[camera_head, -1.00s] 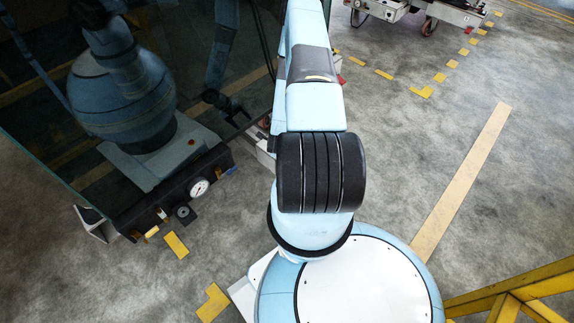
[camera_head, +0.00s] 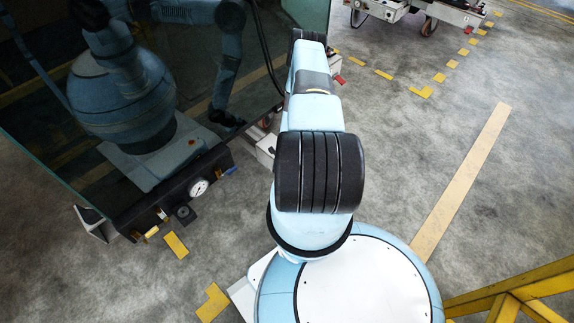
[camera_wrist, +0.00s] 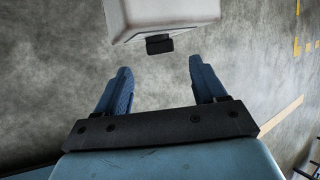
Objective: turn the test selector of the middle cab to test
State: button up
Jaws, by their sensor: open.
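In the wrist view, a pale grey box (camera_wrist: 170,15) reaches in from the top edge. A small black knob (camera_wrist: 159,44) sticks out of its lower face; it could be the test selector, but I cannot read any marking or its setting. My gripper (camera_wrist: 160,65) is open and empty, its two blue fingers apart on either side of the line to the knob. The knob lies just beyond the fingertips, not visibly touched by them. In the head view my arm hides the gripper, and I cannot make out the selector there.
A dark glossy cab panel (camera_head: 60,110) stands close at the left and mirrors my arm. A pressure gauge (camera_head: 198,187) sits on its lower edge beam. A yellow railing (camera_head: 520,292) is at the lower right. The grey floor (camera_head: 400,150) is open to the right.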

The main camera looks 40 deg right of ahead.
jog(key=x, duration=0.6)
jog(key=shift+w+f, duration=0.2)
jog(key=shift+f, duration=0.1)
jog(key=shift+d, duration=0.15)
jog(key=c, duration=1.1)
